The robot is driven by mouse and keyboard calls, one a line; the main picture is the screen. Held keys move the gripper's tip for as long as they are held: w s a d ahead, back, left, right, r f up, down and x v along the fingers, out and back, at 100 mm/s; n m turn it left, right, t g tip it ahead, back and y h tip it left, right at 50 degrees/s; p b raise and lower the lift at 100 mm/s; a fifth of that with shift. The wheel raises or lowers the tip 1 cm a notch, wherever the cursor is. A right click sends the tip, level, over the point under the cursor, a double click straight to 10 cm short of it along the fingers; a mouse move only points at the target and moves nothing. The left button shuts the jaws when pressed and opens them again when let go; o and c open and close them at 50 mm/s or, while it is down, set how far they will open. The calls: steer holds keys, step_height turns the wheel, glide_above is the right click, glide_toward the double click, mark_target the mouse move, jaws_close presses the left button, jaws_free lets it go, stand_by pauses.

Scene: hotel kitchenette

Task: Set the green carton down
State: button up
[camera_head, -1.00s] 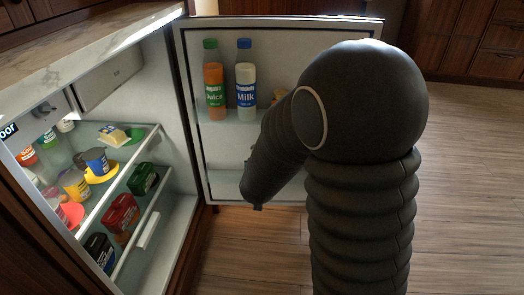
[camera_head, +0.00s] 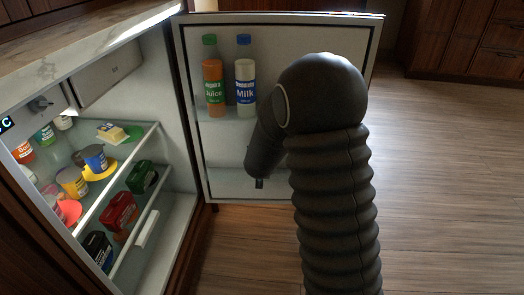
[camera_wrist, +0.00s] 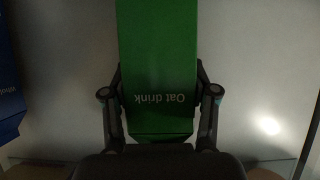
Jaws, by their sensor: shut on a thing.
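The green carton (camera_wrist: 158,50), labelled "Oat drink", shows in the wrist view with its lettering upside down. My gripper (camera_wrist: 160,80) is shut on it, one finger against each side. In the head view my own arm hides the carton and most of the gripper, in front of the open fridge door (camera_head: 300,45). I cannot tell whether the carton's base touches a surface.
A juice bottle (camera_head: 213,85) and a milk bottle (camera_head: 245,82) stand on the door's upper shelf. A blue carton (camera_wrist: 10,85) is at the wrist view's left edge. Stocked fridge shelves (camera_head: 150,142) are at left. Floor (camera_head: 450,180) at right is clear.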

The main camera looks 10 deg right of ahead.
steer(key=shift+f, duration=0.1)
steer(key=o, duration=1.5)
